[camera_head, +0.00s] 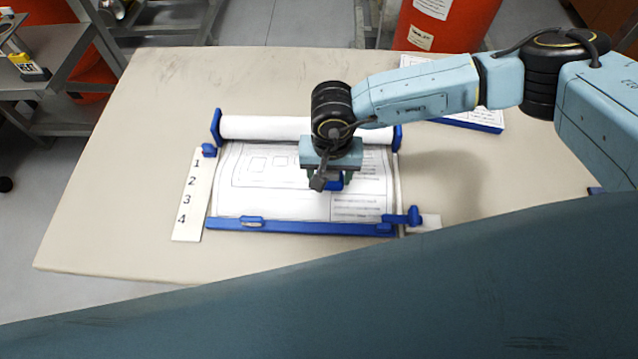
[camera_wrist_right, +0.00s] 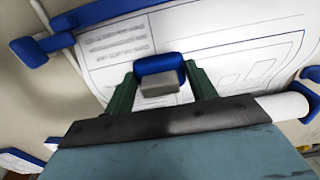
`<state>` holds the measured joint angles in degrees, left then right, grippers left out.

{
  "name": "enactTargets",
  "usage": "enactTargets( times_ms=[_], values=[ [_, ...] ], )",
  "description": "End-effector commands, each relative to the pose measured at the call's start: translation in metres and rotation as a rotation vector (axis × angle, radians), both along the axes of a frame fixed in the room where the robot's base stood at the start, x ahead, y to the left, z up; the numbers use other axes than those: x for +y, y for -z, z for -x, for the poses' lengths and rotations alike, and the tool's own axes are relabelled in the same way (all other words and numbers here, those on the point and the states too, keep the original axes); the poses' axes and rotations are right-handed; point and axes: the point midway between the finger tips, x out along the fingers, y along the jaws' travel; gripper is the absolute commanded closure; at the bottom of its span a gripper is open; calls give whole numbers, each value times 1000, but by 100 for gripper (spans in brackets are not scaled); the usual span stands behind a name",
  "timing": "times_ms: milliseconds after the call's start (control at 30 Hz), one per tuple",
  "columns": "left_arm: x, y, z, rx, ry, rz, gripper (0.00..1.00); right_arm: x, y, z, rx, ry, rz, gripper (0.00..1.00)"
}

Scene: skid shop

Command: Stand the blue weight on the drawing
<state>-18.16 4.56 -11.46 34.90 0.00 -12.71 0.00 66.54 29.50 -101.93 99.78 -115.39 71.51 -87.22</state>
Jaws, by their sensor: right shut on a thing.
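The drawing (camera_head: 275,190) lies flat in a blue-edged holder, with its upper part on a white roll (camera_head: 265,128). The drawing also shows in the right wrist view (camera_wrist_right: 225,72). My right gripper (camera_head: 332,184) is over the middle right of the drawing, pointing down. In the right wrist view its green fingers (camera_wrist_right: 161,88) are shut on the blue weight (camera_wrist_right: 160,64), which has a grey block on its near side. I cannot tell whether the weight touches the paper. In the head view the weight is mostly hidden by the gripper. My left gripper is not in view.
A blue bar (camera_head: 300,228) runs along the drawing's front edge. A white strip numbered 1 to 4 (camera_head: 187,215) lies at its left. Another blue-edged sheet (camera_head: 470,124) lies behind my right arm. The table (camera_head: 110,190) is clear at left. A large blue-grey surface hides the front right.

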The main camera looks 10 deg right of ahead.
Motion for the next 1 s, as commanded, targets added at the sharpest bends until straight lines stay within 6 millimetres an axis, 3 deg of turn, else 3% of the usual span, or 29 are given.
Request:
enactTargets(
  times_ms=[100,300,533,933,967,1000],
  values=[
    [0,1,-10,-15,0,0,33,0,20,0,1,1,0,84],
    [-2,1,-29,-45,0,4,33,0,35,-1,0,-1,-1,84],
    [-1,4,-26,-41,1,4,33,0,64,0,1,0,0,84],
    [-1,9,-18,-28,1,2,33,0,71,-1,-1,-1,-1,84],
    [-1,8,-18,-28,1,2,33,0,70,0,0,-1,0,40],
    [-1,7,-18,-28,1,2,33,0,70,0,0,-1,0,35]
  ],
)
